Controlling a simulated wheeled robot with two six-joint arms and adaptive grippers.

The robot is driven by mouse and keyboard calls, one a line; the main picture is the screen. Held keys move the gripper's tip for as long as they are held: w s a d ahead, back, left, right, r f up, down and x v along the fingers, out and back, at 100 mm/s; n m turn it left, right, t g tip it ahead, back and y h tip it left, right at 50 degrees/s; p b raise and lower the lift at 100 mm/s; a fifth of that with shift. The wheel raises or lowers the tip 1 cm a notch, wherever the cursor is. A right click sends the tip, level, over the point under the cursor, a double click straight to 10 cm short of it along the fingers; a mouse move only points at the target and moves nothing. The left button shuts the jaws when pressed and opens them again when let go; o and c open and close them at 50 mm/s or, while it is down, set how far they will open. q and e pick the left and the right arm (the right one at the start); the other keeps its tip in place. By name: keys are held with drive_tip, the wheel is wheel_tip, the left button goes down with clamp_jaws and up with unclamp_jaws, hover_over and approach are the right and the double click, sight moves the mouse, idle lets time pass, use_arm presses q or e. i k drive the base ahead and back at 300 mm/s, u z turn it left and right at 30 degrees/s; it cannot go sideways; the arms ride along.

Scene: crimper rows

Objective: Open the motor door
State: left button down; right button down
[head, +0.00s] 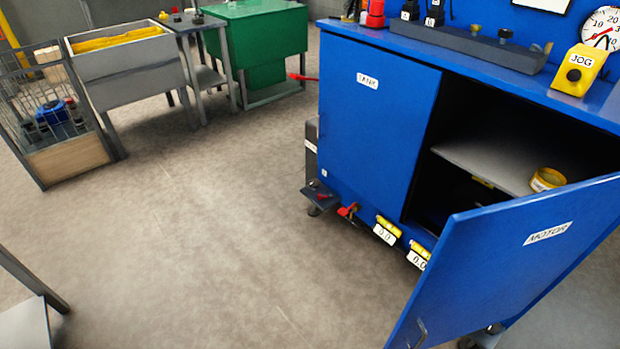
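The motor door (507,262) is a blue panel with a white label reading MOTOR, on the right of the blue cabinet. It stands swung out toward me, and the dark inside of the cabinet shows behind it. Its metal handle (421,333) is near the lower left edge of the door. The other door (368,130), with a white label, is shut. Inside, a grey shelf (478,160) carries a yellow round container (546,180). Neither of my grippers shows in the head view.
The cabinet top holds a yellow JOG box (579,70), a round gauge (602,27) and a dark bar with knobs (460,42). Yellow-topped parts (388,227) stick out low at the cabinet front. A wire cart (62,130) and green cabinet (262,45) stand behind. The floor (190,235) left of the cabinet is clear.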

sight(487, 264)
drive_tip(key=u, duration=0.25)
drive_tip(key=i, duration=0.95)
drive_tip(key=z, duration=1.8)
